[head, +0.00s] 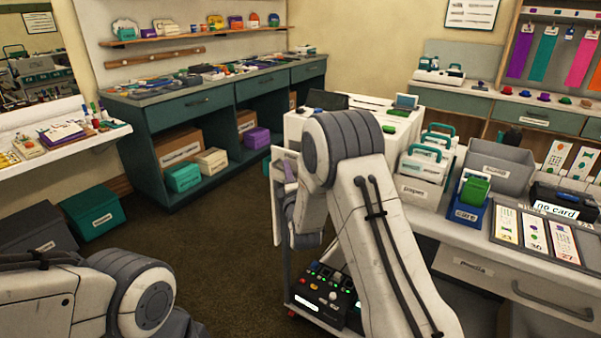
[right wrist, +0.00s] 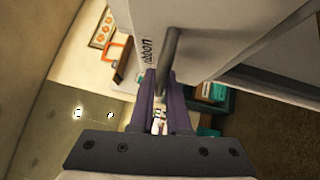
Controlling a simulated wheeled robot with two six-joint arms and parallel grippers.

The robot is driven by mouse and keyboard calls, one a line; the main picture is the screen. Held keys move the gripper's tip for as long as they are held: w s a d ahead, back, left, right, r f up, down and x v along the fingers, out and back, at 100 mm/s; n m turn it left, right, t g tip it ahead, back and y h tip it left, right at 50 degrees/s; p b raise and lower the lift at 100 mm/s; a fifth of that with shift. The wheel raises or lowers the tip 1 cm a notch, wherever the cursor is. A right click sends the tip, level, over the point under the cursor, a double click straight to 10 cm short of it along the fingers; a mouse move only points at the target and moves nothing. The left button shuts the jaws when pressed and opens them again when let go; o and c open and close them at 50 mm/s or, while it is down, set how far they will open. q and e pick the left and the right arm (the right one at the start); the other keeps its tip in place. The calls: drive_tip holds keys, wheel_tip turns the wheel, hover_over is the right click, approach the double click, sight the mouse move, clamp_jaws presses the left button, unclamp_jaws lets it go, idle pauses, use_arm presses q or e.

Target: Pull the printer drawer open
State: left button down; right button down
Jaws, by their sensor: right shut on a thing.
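The drawer front is a white panel (right wrist: 200,35) with the word "ribbon" and a grey bar handle (right wrist: 172,50) in the right wrist view. My right gripper (right wrist: 162,105), with purple fingers, is shut on the handle. In the head view the right gripper (head: 289,170) is small and partly hidden behind my own right arm. A pale upright panel (head: 277,205) shows beside it, below the white printer cabinet (head: 295,125). My arm covers most of the drawer, so I cannot tell how far it stands out. My left arm is at lower left, its gripper out of frame.
A black control box (head: 325,290) with lit buttons sits low beside my right arm. The desk (head: 480,245) at right carries bins and cards. A green workbench (head: 200,105) stands at the back left. Dark carpet (head: 225,240) lies open between them.

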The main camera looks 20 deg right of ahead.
drive_tip(key=s+a+b, duration=0.1)
drive_tip(key=s+a, duration=0.4)
drive_tip(key=a, duration=0.1)
drive_tip(key=shift+a, duration=0.2)
drive_tip(key=c, duration=0.9)
unclamp_jaws()
drive_tip(key=shift+w+d, duration=0.1)
drive_tip(key=shift+s+a+f, duration=0.2)
drive_tip(key=shift+s+f, duration=0.05)
drive_tip(key=shift+s, duration=1.5)
drive_tip(key=shift+s+a+f, duration=0.2)
drive_tip(key=shift+s, duration=1.5)
drive_tip(key=shift+s+a+f, duration=0.2)
drive_tip(key=shift+s+f, duration=0.05)
drive_tip(key=shift+s, duration=1.5)
